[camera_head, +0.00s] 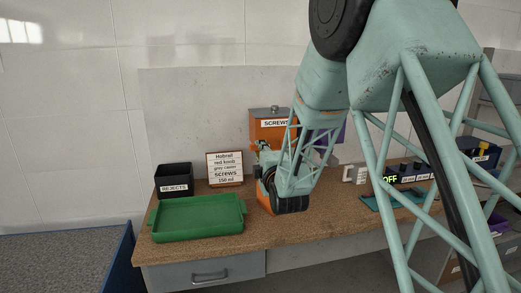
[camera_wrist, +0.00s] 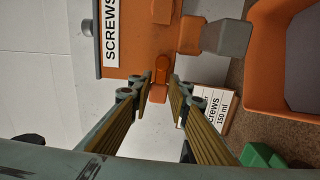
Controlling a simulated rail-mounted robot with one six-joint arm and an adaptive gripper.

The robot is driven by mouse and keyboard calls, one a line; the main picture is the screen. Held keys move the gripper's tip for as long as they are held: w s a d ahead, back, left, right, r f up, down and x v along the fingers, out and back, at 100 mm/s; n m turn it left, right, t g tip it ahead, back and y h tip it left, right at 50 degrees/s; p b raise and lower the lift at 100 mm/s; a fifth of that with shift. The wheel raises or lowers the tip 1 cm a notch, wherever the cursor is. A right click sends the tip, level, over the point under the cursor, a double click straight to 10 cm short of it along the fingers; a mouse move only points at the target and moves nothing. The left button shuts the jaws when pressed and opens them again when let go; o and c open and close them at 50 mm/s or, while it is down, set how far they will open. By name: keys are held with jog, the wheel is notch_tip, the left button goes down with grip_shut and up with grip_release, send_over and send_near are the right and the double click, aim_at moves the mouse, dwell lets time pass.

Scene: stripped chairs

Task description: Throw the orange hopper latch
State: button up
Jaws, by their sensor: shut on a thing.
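The orange hopper (camera_head: 266,132) with a SCREWS label stands at the back of the bench, partly behind my arm. Its orange face (camera_wrist: 135,50) fills the upper left-middle of the wrist view. The small orange latch (camera_wrist: 160,72) sits on that face, between my fingertips. My gripper (camera_wrist: 157,92) is shut on the latch, one finger on each side. In the head view my gripper (camera_head: 262,150) is small and close against the hopper, and the latch is hard to make out there.
A green tray (camera_head: 197,232) lies at the front left of the bench. A black REJECTS bin (camera_head: 173,187) and a sign card (camera_head: 225,183) stand behind it. An orange container (camera_wrist: 254,60) is beside the hopper in the wrist view. A panel reading OFF (camera_head: 390,180) is at right.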

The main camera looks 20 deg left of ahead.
jog(key=shift+n, duration=0.3)
jog(key=o, duration=0.9)
jog(key=shift+s+f, duration=0.1)
jog(key=shift+v, duration=5.9)
jog(key=shift+d, duration=0.1)
